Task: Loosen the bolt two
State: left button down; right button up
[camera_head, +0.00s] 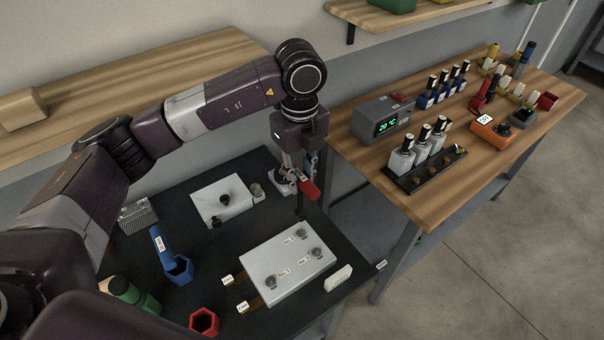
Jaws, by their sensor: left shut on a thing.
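A light grey plate (274,259) with small label strips lies on the black bench mat. Bolts sit near its corners: one at the back (301,234), one at the right (317,253) and one at the front left (271,282). The label numbers are too small to read surely, so I cannot tell which is bolt two. My left gripper (301,165) is shut on a red-handled tool (309,189) above the plate's back edge. A dark shaft points down below it, near the back bolt; I cannot tell whether it touches. My right gripper is not in view.
A blue holder (179,269), a red hexagonal cup (204,321) and a green item (133,294) stand left of the plate. A white plate with a black knob (222,199) lies behind. The right wooden table (373,160) holds a display box, bottles and tools.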

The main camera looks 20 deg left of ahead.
pick_arm(q)
jog(key=shift+w+d+f+b, duration=0.1)
jog(key=shift+f+b, duration=0.2)
jog(key=shift+b, duration=0.15)
jog(key=shift+f+b, duration=0.65)
jog(key=shift+f, duration=0.05)
jog(key=shift+f+b, duration=1.15)
jog(key=shift+f, duration=0.3)
jog(key=shift+r, duration=0.1)
